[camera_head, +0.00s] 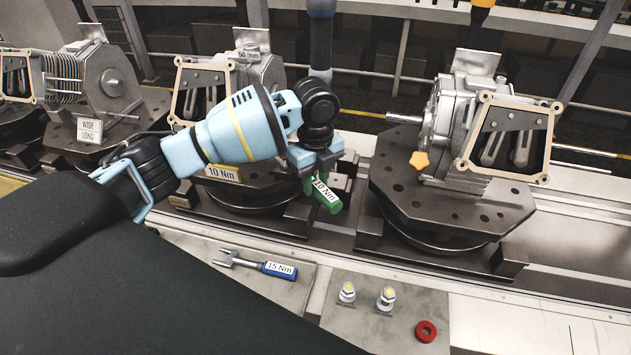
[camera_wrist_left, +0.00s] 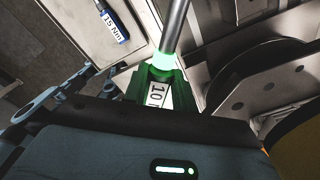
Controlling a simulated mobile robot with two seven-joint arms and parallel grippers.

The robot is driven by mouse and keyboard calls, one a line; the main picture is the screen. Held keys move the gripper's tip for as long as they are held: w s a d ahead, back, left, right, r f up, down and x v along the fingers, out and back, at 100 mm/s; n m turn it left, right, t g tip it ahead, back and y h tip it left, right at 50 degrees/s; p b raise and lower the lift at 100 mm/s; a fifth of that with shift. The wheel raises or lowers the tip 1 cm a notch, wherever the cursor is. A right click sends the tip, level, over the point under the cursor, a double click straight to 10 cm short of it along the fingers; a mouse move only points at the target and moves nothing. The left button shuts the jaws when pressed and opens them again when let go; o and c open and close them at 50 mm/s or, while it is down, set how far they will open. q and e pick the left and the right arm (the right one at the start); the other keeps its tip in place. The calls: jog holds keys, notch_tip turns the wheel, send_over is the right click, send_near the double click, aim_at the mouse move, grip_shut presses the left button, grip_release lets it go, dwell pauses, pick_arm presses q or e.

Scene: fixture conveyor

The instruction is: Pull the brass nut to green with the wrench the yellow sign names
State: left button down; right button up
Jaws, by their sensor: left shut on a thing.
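My left gripper (camera_head: 316,174) is shut on the green wrench (camera_head: 328,197), whose handle label reads 10 Nm. In the left wrist view the green wrench (camera_wrist_left: 162,62) shows a bright green glowing band and a grey shaft running up out of the picture. The yellow sign (camera_head: 222,173) reads 10 Nm and sits on the middle fixture, just behind my arm. A blue-handled wrench (camera_head: 279,270) marked 15 Nm lies on the front ledge; its handle also shows in the left wrist view (camera_wrist_left: 113,24). I cannot make out the brass nut or the green wrench's head. My right gripper is out of view.
A fixture with a finned housing (camera_head: 462,120) stands at the right, with an orange piece (camera_head: 419,160) on it. A WIDE LONG sign (camera_head: 90,130) is at the left.

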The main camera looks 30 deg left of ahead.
pick_arm(q)
jog(key=shift+r, duration=0.2)
jog(key=shift+r, duration=1.6)
jog(key=c, duration=1.8)
grip_release()
grip_shut()
